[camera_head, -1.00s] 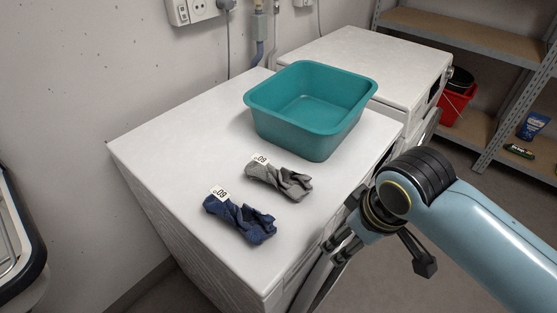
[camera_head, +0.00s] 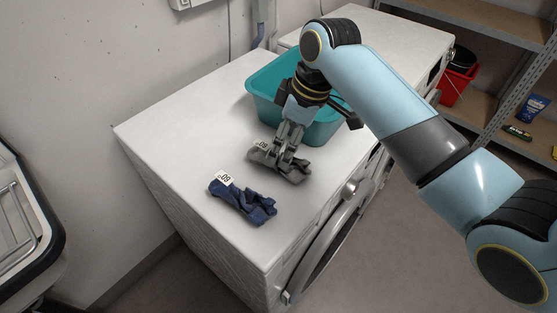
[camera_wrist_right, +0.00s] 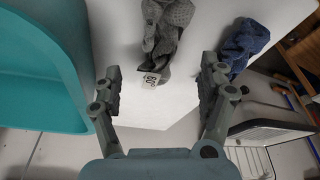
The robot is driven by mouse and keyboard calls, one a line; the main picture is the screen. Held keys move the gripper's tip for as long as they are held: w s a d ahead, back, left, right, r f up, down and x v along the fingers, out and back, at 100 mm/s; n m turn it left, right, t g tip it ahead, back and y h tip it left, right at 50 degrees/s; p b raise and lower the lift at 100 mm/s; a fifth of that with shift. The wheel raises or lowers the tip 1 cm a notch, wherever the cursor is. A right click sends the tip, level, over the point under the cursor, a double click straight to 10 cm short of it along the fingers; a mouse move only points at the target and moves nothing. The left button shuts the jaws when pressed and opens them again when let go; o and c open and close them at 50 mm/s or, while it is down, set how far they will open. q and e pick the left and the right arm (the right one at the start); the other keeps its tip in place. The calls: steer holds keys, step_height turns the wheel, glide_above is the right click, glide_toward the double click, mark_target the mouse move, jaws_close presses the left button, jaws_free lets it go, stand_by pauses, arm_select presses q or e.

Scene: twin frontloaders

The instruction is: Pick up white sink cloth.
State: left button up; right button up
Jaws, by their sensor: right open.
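A crumpled grey cloth (camera_head: 294,172) with a white number tag lies on the white top of the front washing machine. A crumpled dark blue cloth (camera_head: 243,203) with a similar tag lies nearer the front. No plainly white cloth shows. My right gripper (camera_head: 283,152) points down over the grey cloth and partly hides it. In the right wrist view, the gripper (camera_wrist_right: 162,75) is open. The tagged end of the grey cloth (camera_wrist_right: 172,28) shows between its fingers, which do not close on it. The blue cloth (camera_wrist_right: 243,45) is beyond the right finger. My left gripper is not in view.
A teal basin (camera_head: 262,92) stands right behind my right gripper, partly hidden by the arm. A second white machine (camera_head: 425,45) stands behind. Metal shelves (camera_head: 485,20) and a red bucket (camera_head: 457,85) are at right. The machine top (camera_head: 190,135) is clear to the left.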

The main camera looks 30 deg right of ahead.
mark_target(297, 171)
steer(key=x, duration=0.7)
steer(key=shift+s+a+f, duration=0.1)
steer(key=shift+s+a, duration=0.05)
steer(key=shift+s, duration=0.1)
steer(key=c, duration=1.4)
